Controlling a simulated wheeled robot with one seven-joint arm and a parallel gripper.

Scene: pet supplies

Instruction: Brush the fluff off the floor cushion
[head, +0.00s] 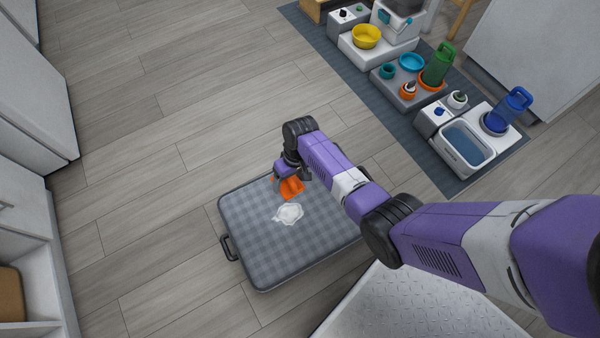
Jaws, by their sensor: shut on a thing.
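The grey checked floor cushion (250,245) lies on the wooden floor, with a dark handle (229,248) on its left side. A white clump of fluff (288,214) sits on the cushion, a little above its middle in the picture. My gripper (284,176) is over the cushion's far part, shut on an orange brush (292,188). The brush is just beyond the fluff, close to the cushion's surface. I cannot tell whether it touches the cushion or the fluff. My arm hides the cushion's right part.
A dark mat (345,62) at the upper right holds bowls, bottles and a water basin (465,145). White cabinets stand at the left (30,90) and upper right (530,50). A white textured surface (410,305) is at the bottom. The floor left of the cushion is clear.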

